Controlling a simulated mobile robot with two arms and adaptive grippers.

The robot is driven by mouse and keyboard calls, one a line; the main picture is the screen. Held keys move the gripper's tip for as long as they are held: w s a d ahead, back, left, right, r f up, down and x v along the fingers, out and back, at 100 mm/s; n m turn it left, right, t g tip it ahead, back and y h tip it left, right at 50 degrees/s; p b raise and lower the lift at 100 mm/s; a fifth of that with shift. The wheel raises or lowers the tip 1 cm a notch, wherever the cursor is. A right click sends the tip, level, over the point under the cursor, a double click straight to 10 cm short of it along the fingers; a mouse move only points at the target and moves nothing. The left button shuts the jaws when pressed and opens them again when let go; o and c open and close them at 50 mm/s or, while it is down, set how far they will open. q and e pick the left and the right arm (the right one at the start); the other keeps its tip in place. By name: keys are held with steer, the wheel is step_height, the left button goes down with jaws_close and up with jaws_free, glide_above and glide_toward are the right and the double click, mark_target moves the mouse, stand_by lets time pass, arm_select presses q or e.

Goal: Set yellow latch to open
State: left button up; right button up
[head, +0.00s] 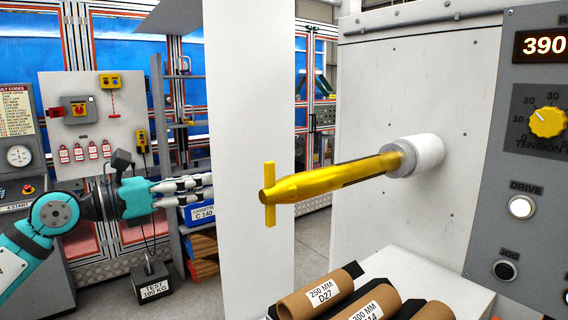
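The yellow latch (269,194) looks like a flat upright bar across the free end of a thick yellow shaft (335,180). The shaft comes out of a grey and white collar on the pale panel at the right. My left gripper (211,187) comes in from the left with its pale fingers pointing right at the latch. It appears left of the latch and not touching it. Its fingers lie close together, and I cannot tell whether they are open or shut. Nothing shows between them. My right gripper is not in view.
A white upright panel (250,80) stands behind the latch. Brown labelled rolls (318,294) lie below the shaft. A grey control panel (530,170) with a yellow tension knob (547,122) is at the right edge. A dark test weight (151,283) sits on the floor at the left.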

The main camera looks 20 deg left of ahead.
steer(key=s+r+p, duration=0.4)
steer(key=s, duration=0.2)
arm_select(q)
steer(key=p, duration=0.4)
glide_toward(265, 165)
steer(key=x, duration=0.7)
steer(key=shift+r, duration=0.1)
steer(key=p+x, duration=0.1)
steer(key=x, duration=0.2)
steer(key=shift+w, duration=0.15)
steer(key=shift+w+d+f+p, duration=0.25)
steer(key=shift+w+d+p, duration=0.05)
steer(key=shift+w+d, duration=0.05)
jaws_close()
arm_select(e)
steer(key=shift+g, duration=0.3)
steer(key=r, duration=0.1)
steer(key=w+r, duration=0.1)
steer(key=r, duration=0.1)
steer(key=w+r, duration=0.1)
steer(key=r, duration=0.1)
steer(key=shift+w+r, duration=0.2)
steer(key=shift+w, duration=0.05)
